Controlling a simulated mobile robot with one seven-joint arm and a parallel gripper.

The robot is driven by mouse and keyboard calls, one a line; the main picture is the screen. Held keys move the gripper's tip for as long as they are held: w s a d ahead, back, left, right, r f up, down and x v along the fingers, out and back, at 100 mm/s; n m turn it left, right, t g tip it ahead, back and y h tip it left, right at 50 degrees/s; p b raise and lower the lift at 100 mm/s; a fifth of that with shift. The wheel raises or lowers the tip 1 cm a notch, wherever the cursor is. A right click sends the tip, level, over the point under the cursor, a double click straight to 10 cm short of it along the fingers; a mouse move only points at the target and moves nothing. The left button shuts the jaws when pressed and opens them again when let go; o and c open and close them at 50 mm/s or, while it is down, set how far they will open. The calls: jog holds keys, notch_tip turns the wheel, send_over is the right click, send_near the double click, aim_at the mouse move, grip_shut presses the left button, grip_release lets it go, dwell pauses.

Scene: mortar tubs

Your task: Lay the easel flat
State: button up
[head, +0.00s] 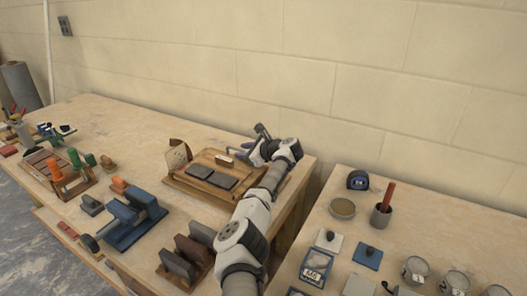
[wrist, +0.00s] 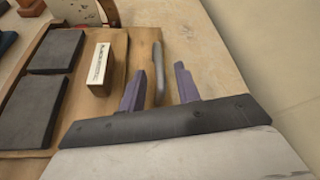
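A small upright panel with dark specks and a brown support (head: 178,156) stands at the left back of a wooden board (head: 180,187); it looks like the easel, standing raised. Its lower edge shows at the top of the wrist view (wrist: 99,14). My gripper (wrist: 160,88) is at the opposite, right end of the board, well apart from the panel. Its two purple fingers are spread. My arm hides part of the board's right side in the head view.
Two dark slabs (wrist: 57,50) and a pale-topped block (wrist: 101,68) lie on the board. A blue tool (head: 134,221) and an orange-handled rack (head: 65,172) stand left. A second table (head: 330,215) with pots and tubs lies right, across a gap. The wall is behind.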

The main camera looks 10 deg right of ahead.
jog(key=b+v, duration=0.2)
jog(key=v, duration=0.9)
